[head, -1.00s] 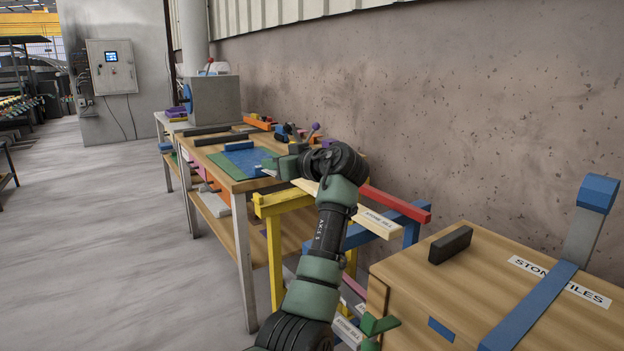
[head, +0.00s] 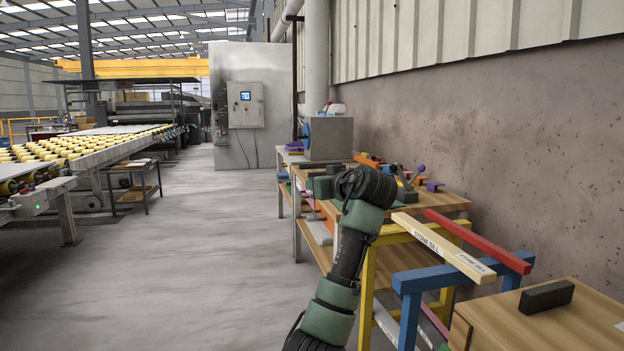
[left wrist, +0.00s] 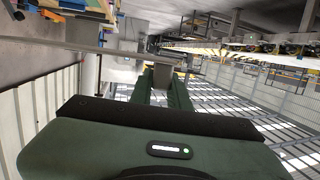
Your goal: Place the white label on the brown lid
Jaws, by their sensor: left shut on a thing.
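My left gripper (head: 322,186) is at the end of the only arm in the head view, above the near end of the wooden workbench and pointing left. In the left wrist view its two green fingers (left wrist: 157,88) are shut on a small grey object (left wrist: 163,74); its identity is unclear. The brown lid (head: 510,326) is the wooden box top at the lower right, apart from the gripper. A black block (head: 546,297) lies on it. Only a sliver of a white label (head: 620,326) shows on it at the right edge. My right gripper is out of view.
Cream (head: 440,247) and red (head: 475,238) bars lie across yellow and blue trestles (head: 412,282) between the arm and box. The workbench (head: 440,200) holds several coloured blocks and tools. Open floor (head: 200,260) lies left; the wall stands right.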

